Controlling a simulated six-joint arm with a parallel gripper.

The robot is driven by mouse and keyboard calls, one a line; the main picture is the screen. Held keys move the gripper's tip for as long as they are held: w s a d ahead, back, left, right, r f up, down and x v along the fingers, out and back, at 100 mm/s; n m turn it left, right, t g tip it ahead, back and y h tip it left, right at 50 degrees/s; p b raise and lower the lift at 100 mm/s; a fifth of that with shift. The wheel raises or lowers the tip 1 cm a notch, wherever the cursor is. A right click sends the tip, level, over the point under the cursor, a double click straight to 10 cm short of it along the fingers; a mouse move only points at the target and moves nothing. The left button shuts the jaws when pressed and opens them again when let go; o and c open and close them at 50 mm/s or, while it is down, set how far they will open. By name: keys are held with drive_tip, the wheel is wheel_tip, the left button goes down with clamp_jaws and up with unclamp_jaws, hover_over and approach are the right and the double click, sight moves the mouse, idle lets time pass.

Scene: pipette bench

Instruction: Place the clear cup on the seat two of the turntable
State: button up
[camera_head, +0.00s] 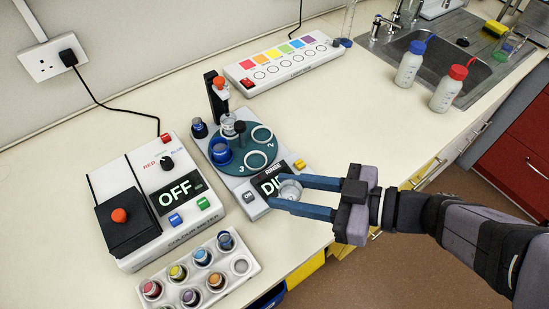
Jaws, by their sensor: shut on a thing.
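My gripper (280,191) is shut on a small clear cup (290,189), which sits between its two blue fingers. The gripper and cup are in front of the turntable unit's dark display, to the right of and nearer than the disc. The teal turntable (240,145) has a dark centre knob and white ring seats. Seat two (262,134), beside the printed 2, looks empty. The ring by the printed 3 (256,160) also looks empty. A dark blue cup (220,152) stands at the disc's left. A clear vessel (229,123) is at the back under the red-topped post.
A meter box (160,195) reading OFF stands left. A white rack (205,272) with several coloured cups is in front. A colour strip panel (285,66) lies behind. Two capped bottles (448,88) stand by the sink (425,50) at right. Counter right of the turntable is clear.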

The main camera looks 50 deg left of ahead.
drive_tip(key=w+a+r+m+t+p, duration=0.1)
drive_tip(key=w+a, duration=0.5)
drive_tip(key=a, duration=0.6)
drive_tip(key=r+m+t+y, duration=0.1)
drive_tip(key=t+y, duration=0.1)
hover_over(262, 135)
drive_tip(key=shift+f+p, duration=0.65)
drive_tip(key=shift+f, duration=4.2)
drive_tip(key=shift+f, duration=0.1)
drive_tip(key=o, duration=1)
drive_tip(key=shift+d, duration=0.1)
drive_tip(key=b+v, duration=0.1)
drive_tip(key=v, duration=0.5)
drive_tip(key=b+v, duration=0.1)
drive_tip(key=v, duration=0.4)
drive_tip(key=shift+w+d+r, duration=0.25)
drive_tip(key=shift+w+r, duration=0.1)
